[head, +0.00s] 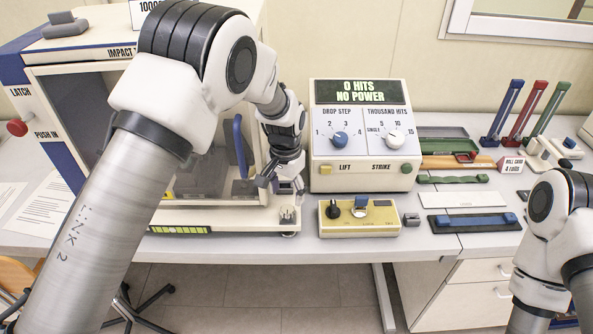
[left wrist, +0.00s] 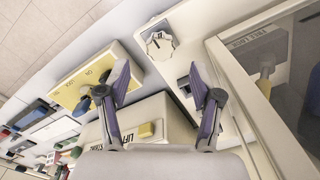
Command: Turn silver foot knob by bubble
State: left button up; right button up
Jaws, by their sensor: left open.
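The silver foot knob (head: 287,216) stands on the front right corner of the impact tester's white base (head: 215,216). It also shows in the left wrist view (left wrist: 159,43), as a round, ridged knob with a dark mark on top. A yellow-green strip with dark marks (head: 178,230) lies on the base's front edge; I cannot tell whether it is the bubble. My left gripper (head: 280,184) is above and behind the knob, apart from it. In the left wrist view its two purple-padded fingers (left wrist: 161,84) are spread with nothing between them. My right gripper is out of view.
The control box (head: 360,150) reads "0 HITS NO POWER" and stands right of the left gripper. A yellow box with knobs (head: 382,222) is right of the foot knob. The tester's clear door has a blue handle (head: 239,147). The table's front edge is close.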

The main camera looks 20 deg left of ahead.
aim_at(286, 209)
pick_arm(q)
jog(key=shift+w+a+r, duration=0.1)
jog(key=shift+r, duration=0.8)
jog(key=shift+a+f, duration=0.15)
jog(key=shift+f, duration=0.15)
jog(key=f+p, duration=0.1)
jog(key=f, duration=0.1)
jog(key=f+p, duration=0.1)
jog(key=f, duration=0.3)
jog(key=shift+d+f+p, duration=0.1)
jog(key=shift+d+p, duration=0.3)
jog(key=shift+a+f, duration=0.1)
jog(key=shift+f, duration=0.3)
jog(key=shift+a+f, duration=0.1)
jog(key=shift+a, duration=0.1)
jog(key=shift+c, duration=0.6)
jog(key=c, duration=1)
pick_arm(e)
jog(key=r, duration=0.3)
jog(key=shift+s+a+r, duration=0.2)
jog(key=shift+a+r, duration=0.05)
